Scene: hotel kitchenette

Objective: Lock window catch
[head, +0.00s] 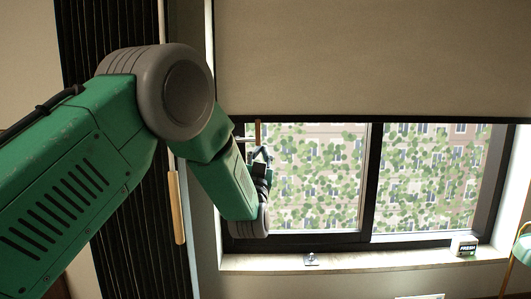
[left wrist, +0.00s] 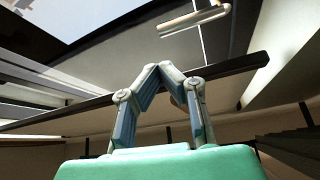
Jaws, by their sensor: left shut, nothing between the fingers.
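The window (head: 320,180) has dark frames and two panes with leafy greenery behind them. A short brown upright handle (head: 257,132) with a pale crossbar shows at the upper left of the window; I cannot tell for sure whether it is the catch. My left gripper (head: 263,155) is just below the brown handle in the head view, partly hidden by my arm. In the left wrist view its fingertips (left wrist: 160,68) meet, with nothing between them, in front of a dark bar.
A beige blind (head: 370,60) covers the upper window. The sill (head: 390,260) holds a small metal item (head: 311,260) and a small box marked FRESH (head: 464,246). A dark pleated curtain (head: 135,240) and a tan upright bar (head: 176,207) stand left. A green chair (head: 523,248) is at right.

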